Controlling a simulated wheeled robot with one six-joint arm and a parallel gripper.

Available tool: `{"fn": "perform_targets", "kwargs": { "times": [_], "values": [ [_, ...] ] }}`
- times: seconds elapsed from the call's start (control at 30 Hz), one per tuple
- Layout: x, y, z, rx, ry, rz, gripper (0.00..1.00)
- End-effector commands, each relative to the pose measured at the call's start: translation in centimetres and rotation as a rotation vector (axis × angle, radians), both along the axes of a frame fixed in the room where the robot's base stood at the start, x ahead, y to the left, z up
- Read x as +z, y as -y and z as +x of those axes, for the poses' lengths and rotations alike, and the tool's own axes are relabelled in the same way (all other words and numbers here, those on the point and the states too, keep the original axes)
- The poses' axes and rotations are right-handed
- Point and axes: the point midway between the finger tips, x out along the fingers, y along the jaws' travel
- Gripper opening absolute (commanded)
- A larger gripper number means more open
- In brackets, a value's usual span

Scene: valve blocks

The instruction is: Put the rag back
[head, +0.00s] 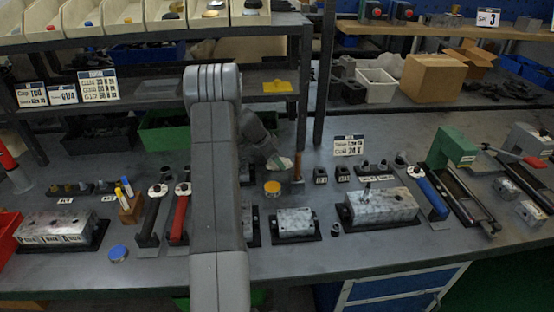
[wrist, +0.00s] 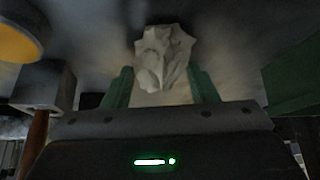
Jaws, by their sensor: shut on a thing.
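A crumpled off-white rag (wrist: 165,55) is held between the green fingers of my gripper (wrist: 160,88) in the wrist view. In the head view the rag (head: 280,163) shows as a small pale patch below my gripper (head: 273,158), above the back part of the bench. My gripper is shut on it. My arm hides part of the middle of the bench in the head view.
A yellow-topped tin (head: 272,187) and a wooden-handled hammer (head: 297,172) are close to my gripper. A green bin (head: 165,140) stands behind, left of my arm. Valve blocks (head: 293,223) stand along the front. A blue-lidded tin (head: 118,253) is at front left.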

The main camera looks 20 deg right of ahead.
Motion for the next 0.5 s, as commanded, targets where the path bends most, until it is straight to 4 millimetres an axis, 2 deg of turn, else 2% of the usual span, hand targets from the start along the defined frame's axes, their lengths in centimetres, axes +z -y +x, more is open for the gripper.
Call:
{"fn": "perform_targets", "kwargs": {
  "times": [0.4, 0.43, 0.5],
  "values": [
    [-0.78, 0.00, 0.02, 0.000, 0.001, 0.000, 0.31],
    [-0.65, -0.01, 0.01, 0.000, 0.001, 0.000, 0.57],
    [-0.59, -0.01, 0.01, 0.000, 0.001, 0.000, 0.70]
  ]
}}
